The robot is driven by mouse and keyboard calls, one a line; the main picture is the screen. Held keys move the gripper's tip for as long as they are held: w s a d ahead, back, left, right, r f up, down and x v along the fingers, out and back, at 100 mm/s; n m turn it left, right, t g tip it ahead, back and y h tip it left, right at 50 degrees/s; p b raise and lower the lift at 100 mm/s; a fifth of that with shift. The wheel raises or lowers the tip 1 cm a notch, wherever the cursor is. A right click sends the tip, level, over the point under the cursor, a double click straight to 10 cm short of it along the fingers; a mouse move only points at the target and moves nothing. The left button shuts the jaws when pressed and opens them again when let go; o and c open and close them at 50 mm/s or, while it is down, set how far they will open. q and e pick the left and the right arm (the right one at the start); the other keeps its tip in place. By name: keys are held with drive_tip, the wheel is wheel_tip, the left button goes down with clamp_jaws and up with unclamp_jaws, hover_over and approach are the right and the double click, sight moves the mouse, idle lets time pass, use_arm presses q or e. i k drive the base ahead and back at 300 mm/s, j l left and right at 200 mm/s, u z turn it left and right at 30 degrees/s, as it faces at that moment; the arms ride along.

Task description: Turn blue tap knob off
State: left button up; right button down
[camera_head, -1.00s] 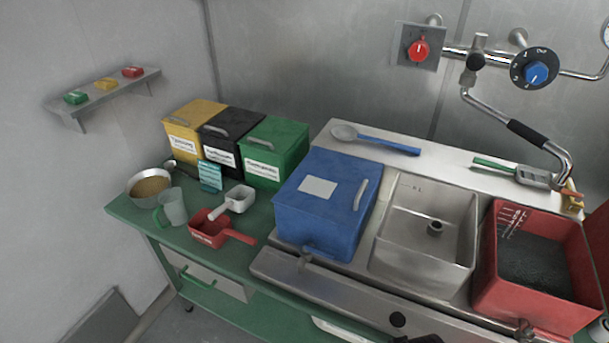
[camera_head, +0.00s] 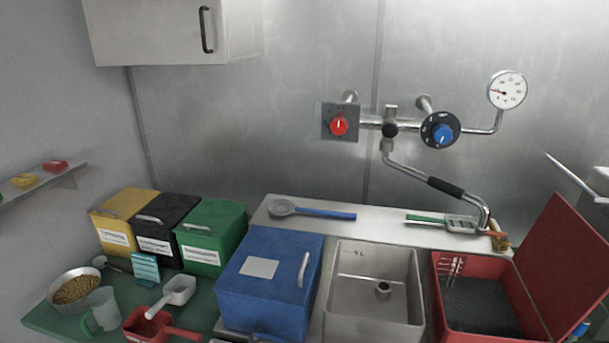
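The blue tap knob (camera_head: 443,134) sits on a round black dial on the steel wall, at the upper right of the head view. A red knob (camera_head: 339,125) on a square plate is to its left. The markings on the blue knob's dial are too small to read. Neither of my grippers is in the view, and nothing touches the blue knob.
Below stand a blue lidded box (camera_head: 270,283), a steel sink (camera_head: 372,290) and a red bin (camera_head: 480,300) with a raised lid panel at right. A pressure gauge (camera_head: 507,90) is right of the knob. The wall space before the knob is clear.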

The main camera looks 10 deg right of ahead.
sight(442, 132)
drive_tip(key=z, duration=1.1)
